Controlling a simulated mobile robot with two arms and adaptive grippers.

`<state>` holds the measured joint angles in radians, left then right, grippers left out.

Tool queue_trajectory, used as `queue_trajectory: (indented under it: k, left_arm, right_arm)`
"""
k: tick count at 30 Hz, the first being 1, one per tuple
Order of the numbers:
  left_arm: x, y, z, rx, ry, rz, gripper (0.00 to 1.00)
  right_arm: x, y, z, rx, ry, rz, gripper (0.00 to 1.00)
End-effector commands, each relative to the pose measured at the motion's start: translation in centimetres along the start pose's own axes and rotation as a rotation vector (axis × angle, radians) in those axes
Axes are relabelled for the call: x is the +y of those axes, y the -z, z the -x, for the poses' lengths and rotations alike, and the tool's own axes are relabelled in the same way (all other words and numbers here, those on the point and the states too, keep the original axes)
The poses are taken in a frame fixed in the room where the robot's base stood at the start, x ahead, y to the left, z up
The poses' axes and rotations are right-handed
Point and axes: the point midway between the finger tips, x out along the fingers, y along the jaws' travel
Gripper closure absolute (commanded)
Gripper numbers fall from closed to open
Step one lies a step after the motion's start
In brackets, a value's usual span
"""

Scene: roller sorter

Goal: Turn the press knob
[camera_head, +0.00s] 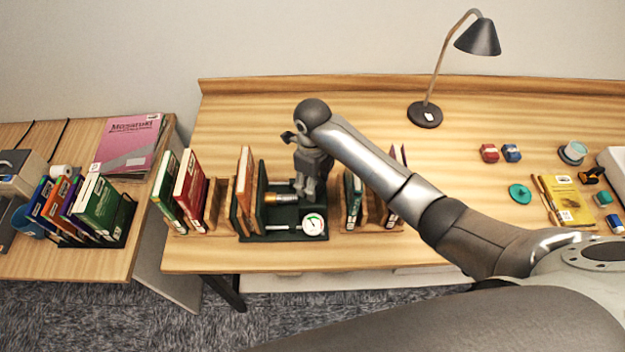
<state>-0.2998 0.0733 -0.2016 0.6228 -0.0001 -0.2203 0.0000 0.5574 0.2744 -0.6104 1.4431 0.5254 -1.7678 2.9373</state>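The press (262,236) is a dark green frame on the desk, with a white dial gauge (313,225) at its front right. A brass-coloured cylindrical part (284,198) lies along its middle, to the left of my gripper. I cannot tell whether this part is the knob or its shaft. My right gripper (309,193) points down over the right side of the press, at the right end of the brass part. Its fingertips are small and partly merge with the press, so their opening and any contact are unclear. My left gripper is out of view.
Books (190,189) stand left of the press, and more books (353,194) stand right of it, partly behind my arm. A black lamp (424,114) stands at the back. Small items and a yellow book (567,200) lie at the right. The desk behind the press is clear.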

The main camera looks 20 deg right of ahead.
Motion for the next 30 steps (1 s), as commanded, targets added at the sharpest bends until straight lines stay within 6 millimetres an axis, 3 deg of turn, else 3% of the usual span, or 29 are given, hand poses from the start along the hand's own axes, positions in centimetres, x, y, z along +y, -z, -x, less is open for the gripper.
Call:
queue_trajectory:
  k: [8,30]
  left_arm:
    - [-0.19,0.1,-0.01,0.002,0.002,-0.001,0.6]
    - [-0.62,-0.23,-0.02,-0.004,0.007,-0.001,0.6]
  right_arm:
    - [0.07,-0.03,-0.06,-0.001,-0.001,0.138,0.73]
    - [0.08,-0.01,-0.07,0.0,-0.001,0.826,0.73]
